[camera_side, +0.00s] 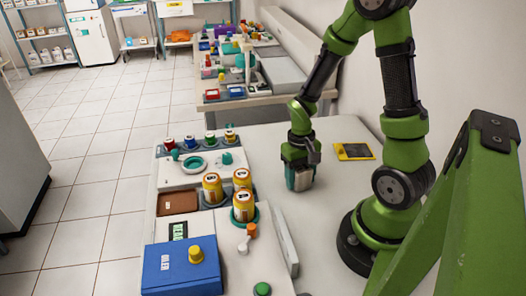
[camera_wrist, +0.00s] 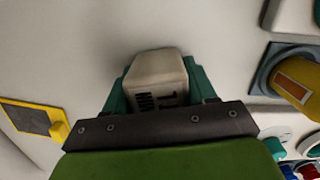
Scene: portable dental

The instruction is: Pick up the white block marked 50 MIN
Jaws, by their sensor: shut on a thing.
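The white block (camera_wrist: 158,76) sits between the teal fingers of my gripper (camera_wrist: 160,95) in the wrist view. Dark markings show on its near face, partly covered by the gripper's dark plate, and I cannot read them in full. In the side view my gripper (camera_side: 300,178) points down at the white table, right of the dental unit. Its fingers are shut on the block, which is mostly hidden there. I cannot tell whether the block touches the table.
A yellow-framed dark tablet (camera_side: 353,151) lies right of my gripper. Left are yellow-orange jars (camera_side: 243,207), a blue box (camera_side: 181,266) and a brown tray (camera_side: 178,203) on the white unit. Bare table (camera_side: 318,222) lies in front of my gripper.

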